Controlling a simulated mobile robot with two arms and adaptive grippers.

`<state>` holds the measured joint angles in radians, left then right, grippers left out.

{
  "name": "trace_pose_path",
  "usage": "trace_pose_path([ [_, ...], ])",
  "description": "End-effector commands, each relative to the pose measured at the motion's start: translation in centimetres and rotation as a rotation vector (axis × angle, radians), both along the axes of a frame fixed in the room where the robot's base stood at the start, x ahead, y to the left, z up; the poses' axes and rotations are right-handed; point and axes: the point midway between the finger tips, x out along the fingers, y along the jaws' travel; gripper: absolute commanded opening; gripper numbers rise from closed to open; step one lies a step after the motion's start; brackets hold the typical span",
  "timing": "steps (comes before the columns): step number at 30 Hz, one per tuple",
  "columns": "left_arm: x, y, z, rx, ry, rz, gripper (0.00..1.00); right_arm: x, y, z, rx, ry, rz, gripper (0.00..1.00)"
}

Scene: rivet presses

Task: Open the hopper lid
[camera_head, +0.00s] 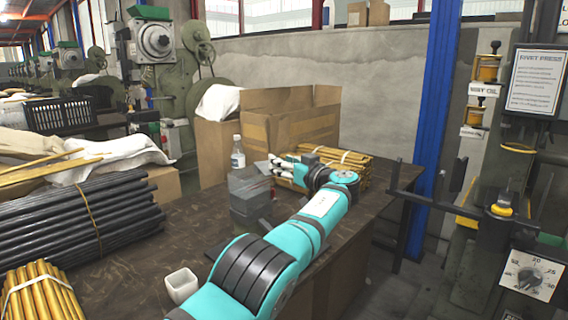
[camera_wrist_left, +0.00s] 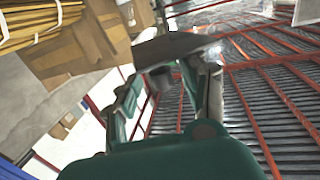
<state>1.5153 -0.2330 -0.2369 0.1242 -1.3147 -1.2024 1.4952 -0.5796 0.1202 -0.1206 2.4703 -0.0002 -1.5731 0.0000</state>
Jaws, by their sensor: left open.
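A small grey box-like body (camera_head: 250,207), which looks like the hopper, stands on the dark table beside a clear bottle. Its upper part (camera_head: 248,180) looks like a paler grey lid; its exact angle is hard to tell. My left arm reaches over the table, and my left gripper (camera_head: 283,170) is small and partly hidden behind the wrist, close to the grey body. In the left wrist view my left gripper (camera_wrist_left: 168,92) is open, with its green fingers apart. A dark grey plate (camera_wrist_left: 175,47) lies at the fingertips; contact cannot be told. My right gripper is not in view.
A clear bottle (camera_head: 238,153), an open cardboard box (camera_head: 290,118) and bundled brass rods (camera_head: 350,160) are near the arm. Black rods (camera_head: 75,215) and a white cup (camera_head: 181,286) are at left. A dark bracket (camera_head: 494,225) stands right, beyond a blue post (camera_head: 430,130).

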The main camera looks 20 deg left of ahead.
Motion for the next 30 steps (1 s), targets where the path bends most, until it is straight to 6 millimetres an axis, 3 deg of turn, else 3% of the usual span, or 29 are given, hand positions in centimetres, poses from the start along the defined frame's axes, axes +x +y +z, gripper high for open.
trace_pose_path([
  [8, 0.0, 0.0, 0.2, 0.002, -0.004, 0.001, 0.43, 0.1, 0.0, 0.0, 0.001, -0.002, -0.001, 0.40],
  [19, -1.5, -1.9, 0.2, 0.000, -0.006, -0.001, 0.43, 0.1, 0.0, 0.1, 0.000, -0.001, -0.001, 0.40],
  [30, -5.9, -8.2, 0.1, -0.001, 0.000, -0.003, 0.43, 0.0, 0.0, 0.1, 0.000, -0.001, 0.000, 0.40],
])
